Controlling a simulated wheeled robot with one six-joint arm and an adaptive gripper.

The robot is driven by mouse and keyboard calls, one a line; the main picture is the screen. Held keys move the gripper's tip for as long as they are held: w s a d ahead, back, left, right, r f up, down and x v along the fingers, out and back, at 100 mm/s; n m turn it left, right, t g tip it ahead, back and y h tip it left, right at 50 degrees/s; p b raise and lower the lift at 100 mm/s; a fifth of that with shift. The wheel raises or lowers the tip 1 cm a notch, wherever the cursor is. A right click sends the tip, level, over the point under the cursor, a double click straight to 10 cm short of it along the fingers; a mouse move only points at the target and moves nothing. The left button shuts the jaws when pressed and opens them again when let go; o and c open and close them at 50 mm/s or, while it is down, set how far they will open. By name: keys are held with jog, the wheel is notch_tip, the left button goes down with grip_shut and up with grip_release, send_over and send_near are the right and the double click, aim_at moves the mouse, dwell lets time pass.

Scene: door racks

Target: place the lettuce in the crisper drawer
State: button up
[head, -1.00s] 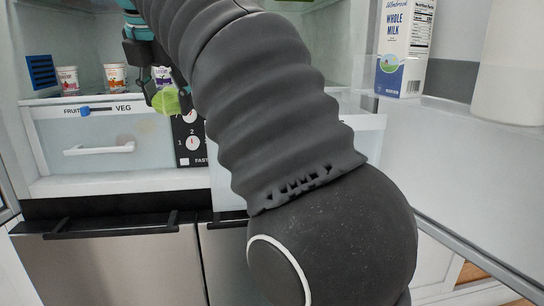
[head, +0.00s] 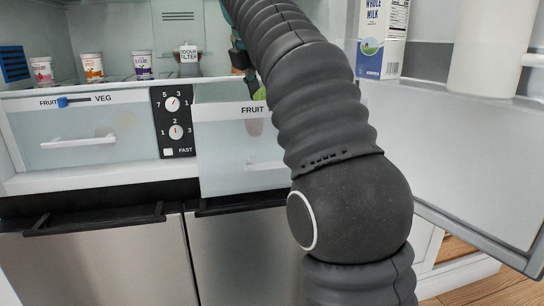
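The lettuce (head: 260,93) is a small green piece showing at the left edge of my arm, just above the front of the right crisper drawer. My gripper (head: 247,82) is at the lettuce and appears shut on it; the arm hides most of both. The right crisper drawer (head: 222,150) is labelled FRUIT, has a frosted front and stands further forward than the left one. A pinkish shape shows through its front. The left crisper drawer (head: 85,135) has a FRUIT/VEG slider and looks shut.
A dial panel (head: 175,120) sits between the drawers. Several small cups, including a purple-labelled one (head: 143,65), and an odour filter (head: 188,58) are on the shelf above. A milk carton (head: 382,40) and a white jug (head: 487,50) stand in the open door at right.

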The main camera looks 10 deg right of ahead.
jog(key=shift+d+f+b, duration=0.2)
jog(key=shift+f+b, duration=1.1)
jog(key=shift+f, duration=1.25)
jog(key=shift+d+f+b, duration=0.2)
jog(key=shift+f+b, duration=1.05)
jog(key=shift+f, duration=1.25)
jog(key=shift+f, duration=0.45)
jog(key=shift+f, duration=0.2)
jog(key=o, duration=1.1)
jog(key=shift+w+p+v, duration=0.15)
jog(key=shift+p+v, duration=0.6)
jog(key=shift+v, duration=1.4)
jog(key=shift+w+p+v, duration=0.15)
jog(key=shift+p+v, duration=0.6)
jog(key=shift+v, duration=1.4)
